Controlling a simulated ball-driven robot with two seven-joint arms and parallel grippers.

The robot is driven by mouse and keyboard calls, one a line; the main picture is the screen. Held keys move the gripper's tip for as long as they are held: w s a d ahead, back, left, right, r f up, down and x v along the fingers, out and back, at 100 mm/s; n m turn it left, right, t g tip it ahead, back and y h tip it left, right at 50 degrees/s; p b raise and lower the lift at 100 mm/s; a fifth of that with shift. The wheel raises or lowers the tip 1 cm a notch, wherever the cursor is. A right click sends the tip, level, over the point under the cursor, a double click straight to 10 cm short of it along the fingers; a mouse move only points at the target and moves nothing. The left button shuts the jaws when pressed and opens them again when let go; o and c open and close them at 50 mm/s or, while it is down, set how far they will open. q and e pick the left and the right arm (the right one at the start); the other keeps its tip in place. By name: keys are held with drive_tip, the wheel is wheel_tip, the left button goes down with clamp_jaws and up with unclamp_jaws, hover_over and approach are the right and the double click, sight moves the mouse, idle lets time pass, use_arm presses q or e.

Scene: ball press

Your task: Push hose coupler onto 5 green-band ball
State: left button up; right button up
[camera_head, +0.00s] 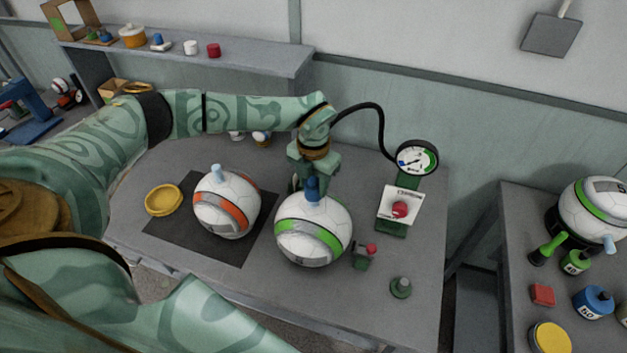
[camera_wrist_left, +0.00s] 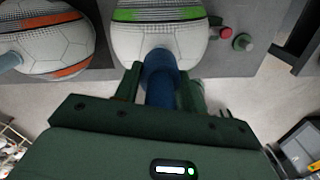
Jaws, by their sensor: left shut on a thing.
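The green-band ball (camera_head: 313,245) sits on the grey table, white with a green stripe. My left gripper (camera_head: 314,182) is above it, shut on the blue hose coupler (camera_head: 313,195). The coupler's lower end lines up with the top of the ball; I cannot tell whether it is seated on the valve, which is hidden. In the left wrist view the coupler (camera_wrist_left: 160,75) sits between my fingers, against the green-band ball (camera_wrist_left: 158,40). The black hose (camera_head: 372,112) runs from near my left wrist to the gauge (camera_head: 416,158). My right gripper is out of view.
An orange-band ball (camera_head: 226,205) with a pale blue stem stands left on a dark mat (camera_head: 172,238). A yellow ring (camera_head: 164,200) lies beside it. A red-knob panel (camera_head: 399,207) and small green fittings (camera_head: 401,288) stand right. Another green-band ball (camera_head: 597,208) is on the right table.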

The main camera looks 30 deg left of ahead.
use_arm(q)
drive_tip(key=shift+f+b, duration=0.55)
drive_tip(key=shift+f, duration=0.45)
drive_tip(key=o, duration=1.1)
drive_tip(key=shift+c, duration=0.2)
wheel_tip(320, 180, up, 16)
drive_tip(key=shift+r, duration=0.2)
